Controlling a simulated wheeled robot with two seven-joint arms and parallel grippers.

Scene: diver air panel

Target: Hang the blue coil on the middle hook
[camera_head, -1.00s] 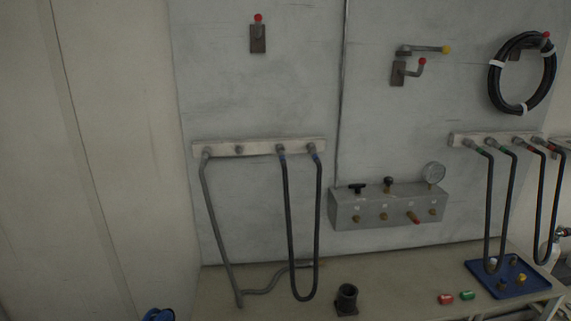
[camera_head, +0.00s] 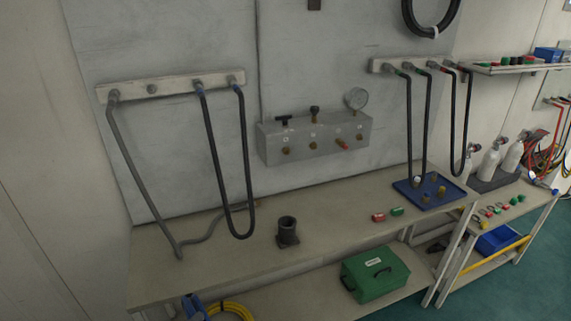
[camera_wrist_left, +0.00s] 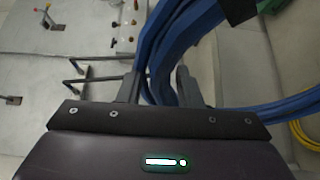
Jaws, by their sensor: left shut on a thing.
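The blue coil (camera_wrist_left: 185,45) fills the upper middle of the left wrist view, with a black band on it. My left gripper (camera_wrist_left: 158,88) is shut on the coil's strands, which run between its two fingers. A small blue part of the coil (camera_head: 193,306) shows at the bottom edge of the head view. In the head view only the bottom of the middle hook's plate (camera_head: 314,4) shows at the top edge. A hook with a red ball tip (camera_wrist_left: 47,18) shows at upper left in the left wrist view, apart from the coil. My right gripper is not in view.
A valve block with a gauge (camera_head: 314,138) is on the wall below the middle hook. Dark hoses hang from a left rail (camera_head: 170,87) and a right rail. A black coil (camera_head: 408,18) hangs at upper right. A black cup (camera_head: 288,232) stands on the bench; a green case (camera_head: 375,274) sits below.

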